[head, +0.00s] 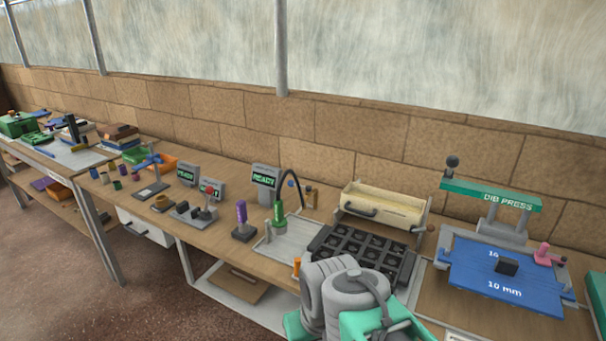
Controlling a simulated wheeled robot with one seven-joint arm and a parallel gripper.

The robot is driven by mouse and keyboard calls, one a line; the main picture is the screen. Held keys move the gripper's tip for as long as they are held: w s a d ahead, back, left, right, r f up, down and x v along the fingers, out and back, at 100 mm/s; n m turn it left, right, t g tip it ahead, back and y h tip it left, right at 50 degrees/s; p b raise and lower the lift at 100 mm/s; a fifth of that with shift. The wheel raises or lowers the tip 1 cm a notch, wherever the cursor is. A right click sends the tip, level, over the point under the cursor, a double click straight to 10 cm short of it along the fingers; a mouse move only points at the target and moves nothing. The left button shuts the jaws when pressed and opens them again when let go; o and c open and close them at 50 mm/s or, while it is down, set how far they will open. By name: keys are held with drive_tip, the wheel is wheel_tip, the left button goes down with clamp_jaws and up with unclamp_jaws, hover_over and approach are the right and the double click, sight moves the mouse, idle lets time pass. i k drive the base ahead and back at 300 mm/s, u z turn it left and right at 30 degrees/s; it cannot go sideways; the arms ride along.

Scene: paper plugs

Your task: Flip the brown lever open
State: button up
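I cannot make out for sure which part is the brown lever. A small upright brown piece (309,197) stands on the bench behind the black curved tube. A low dark brown piece (161,203) lies further left on the bench. A small brown knob (431,228) shows at the right end of the cream box. All are too small to tell whether they are open or shut. My grey and green arm fills the bottom middle, in front of the bench. My gripper's fingertips do not show.
A purple handle (241,216) and a green handle (278,213) stand upright mid-bench. A black grid tray (362,252) lies before a cream box (383,207). A blue press (505,274) stands right. A red-knobbed lever (208,197) stands left.

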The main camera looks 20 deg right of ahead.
sight(431, 229)
drive_tip(key=z, duration=1.25)
drive_tip(key=k, duration=1.25)
drive_tip(key=z, duration=0.1)
drive_tip(key=i, duration=0.95)
drive_tip(key=u, duration=0.95)
drive_tip(key=i, duration=0.8)
drive_tip(key=u, duration=0.9)
